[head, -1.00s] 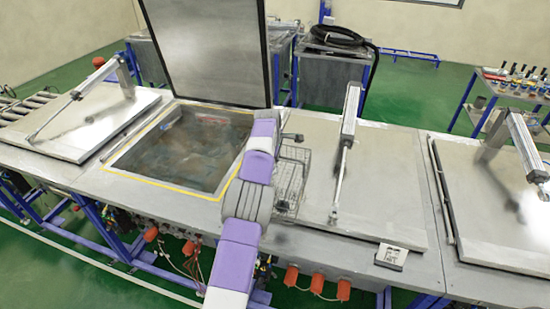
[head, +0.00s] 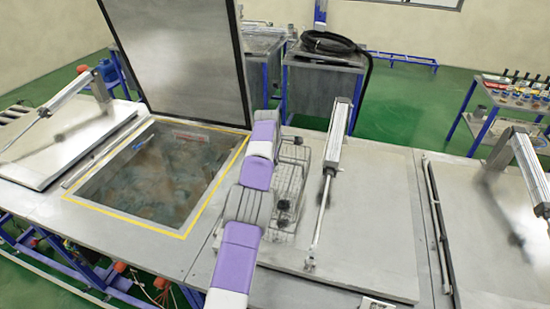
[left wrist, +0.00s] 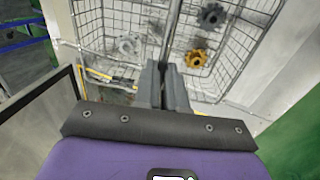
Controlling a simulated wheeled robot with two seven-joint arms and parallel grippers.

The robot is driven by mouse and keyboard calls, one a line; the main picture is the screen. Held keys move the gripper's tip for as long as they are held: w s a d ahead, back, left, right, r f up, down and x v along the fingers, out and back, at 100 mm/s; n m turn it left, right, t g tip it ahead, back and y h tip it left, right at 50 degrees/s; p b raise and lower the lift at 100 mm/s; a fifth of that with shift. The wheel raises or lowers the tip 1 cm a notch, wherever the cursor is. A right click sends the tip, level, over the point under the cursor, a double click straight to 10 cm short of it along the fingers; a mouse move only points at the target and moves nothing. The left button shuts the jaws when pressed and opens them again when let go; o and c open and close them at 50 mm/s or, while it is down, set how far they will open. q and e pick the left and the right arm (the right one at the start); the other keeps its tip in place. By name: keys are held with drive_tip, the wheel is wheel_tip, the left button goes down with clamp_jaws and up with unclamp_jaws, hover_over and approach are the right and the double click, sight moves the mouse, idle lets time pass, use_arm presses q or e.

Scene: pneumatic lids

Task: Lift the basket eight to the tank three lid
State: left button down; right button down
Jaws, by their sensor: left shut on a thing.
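The wire basket (head: 287,178) is beside my purple left arm, over the left part of a closed grey lid (head: 370,200) with a silver cylinder on it. I cannot tell whether the basket touches the lid, and no tank number is readable. In the left wrist view the basket (left wrist: 93,29) fills the top, with a dark gear, a gold gear and a pale gear inside. My left gripper (left wrist: 166,72) is shut on the basket's frame; the exact grip point is unclear. In the head view the gripper is largely hidden by the arm. My right gripper is not in view.
Left of the arm is an open, liquid-filled tank (head: 160,168) with a yellow rim and its lid (head: 180,60) raised. Other closed lids with cylinders lie at far left (head: 50,140) and far right (head: 490,220). A trolley (head: 510,100) with bottles stands behind.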

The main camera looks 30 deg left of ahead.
use_arm(q)
drive_tip(key=shift+s+f+b, duration=0.1)
drive_tip(key=shift+f+b, duration=1.55)
drive_tip(key=shift+f, duration=0.75)
drive_tip(key=c, duration=1.1)
unclamp_jaws()
drive_tip(key=shift+d, duration=0.1)
drive_tip(key=v, duration=0.7)
drive_tip(key=shift+s+r, duration=0.2)
